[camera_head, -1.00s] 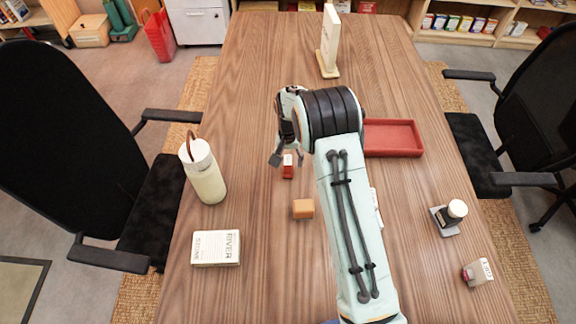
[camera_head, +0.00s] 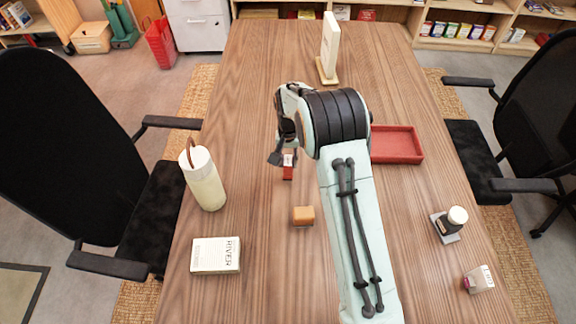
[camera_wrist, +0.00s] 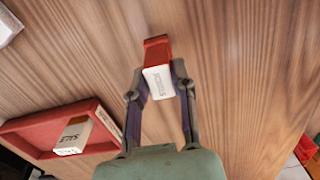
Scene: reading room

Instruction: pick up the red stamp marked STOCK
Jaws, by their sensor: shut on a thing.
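The red stamp (camera_head: 288,173) stands near the middle of the table in the head view, partly hidden by my gripper (camera_head: 284,158). In the wrist view the stamp (camera_wrist: 156,50) has a red body and a white end face, with lettering that looks like STOCK. My gripper (camera_wrist: 160,84) is shut on it, one finger against each side of the white end. I cannot tell for sure whether the stamp still touches the table.
A red tray (camera_head: 404,158) lies to the right, and the wrist view shows a lettered stamp (camera_wrist: 73,136) inside it. An orange block (camera_head: 303,216), a book (camera_head: 215,256) and a bottle (camera_head: 204,180) stand nearby.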

